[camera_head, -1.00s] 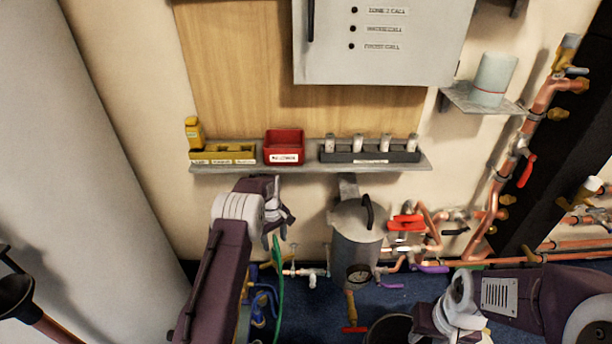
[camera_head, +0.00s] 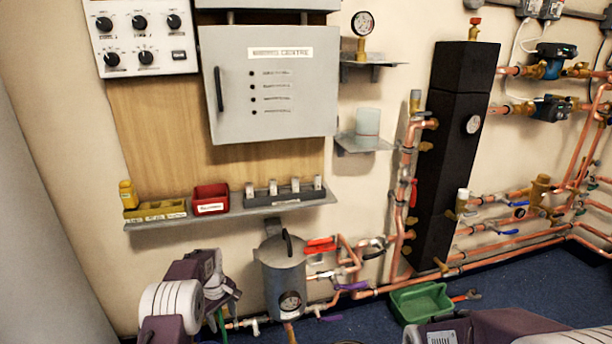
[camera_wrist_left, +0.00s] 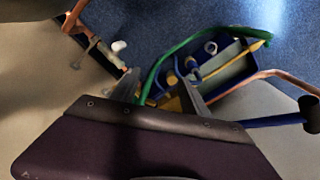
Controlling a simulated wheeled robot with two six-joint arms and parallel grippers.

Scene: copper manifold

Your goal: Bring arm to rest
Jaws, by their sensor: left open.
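My left arm comes in at the lower left of the head view. Its gripper (camera_head: 228,291) hangs just left of the grey metal pot (camera_head: 284,275), with a gap between them. In the left wrist view the left gripper (camera_wrist_left: 163,92) is open, its two dark fingers apart. A blue tool tray (camera_wrist_left: 222,65) on the floor lies beyond the fingers, and nothing is seen held. A link of my right arm (camera_head: 500,328) crosses the bottom right of the head view. The right gripper is outside the picture.
A wall shelf (camera_head: 230,212) carries a yellow bottle (camera_head: 128,194), a red bin (camera_head: 210,199) and a dark rack (camera_head: 284,192). Copper pipes (camera_head: 405,185) run up beside a black column (camera_head: 455,150). A green crate (camera_head: 421,303) stands on the blue floor. A green hose (camera_wrist_left: 160,66) curves near the left fingers.

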